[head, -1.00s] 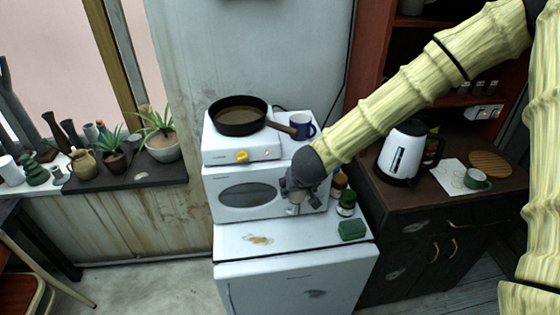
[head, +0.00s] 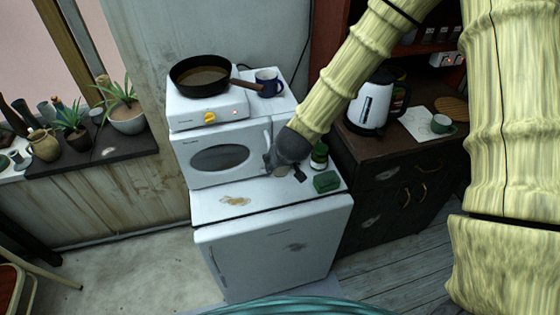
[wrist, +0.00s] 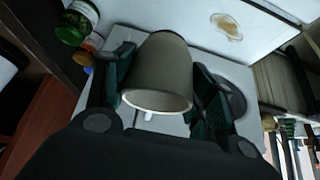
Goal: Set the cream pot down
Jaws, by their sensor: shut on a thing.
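The cream pot (wrist: 157,72), a plain grey-beige tapered cup shape with a pale rim, sits between the two green-padded fingers of my gripper (wrist: 162,68) in the wrist view. The fingers are shut on its sides. Its open end faces the wrist camera. In the head view my gripper (head: 287,168) is in front of the right side of the microwave, above the white fridge top (head: 270,203). The pot cannot be made out there, and its gap to any surface cannot be told.
The microwave (head: 221,158) is behind, with a hotplate and pan (head: 203,77) on top. A brown stain (head: 236,201) marks the fridge top's left part, which is otherwise clear.

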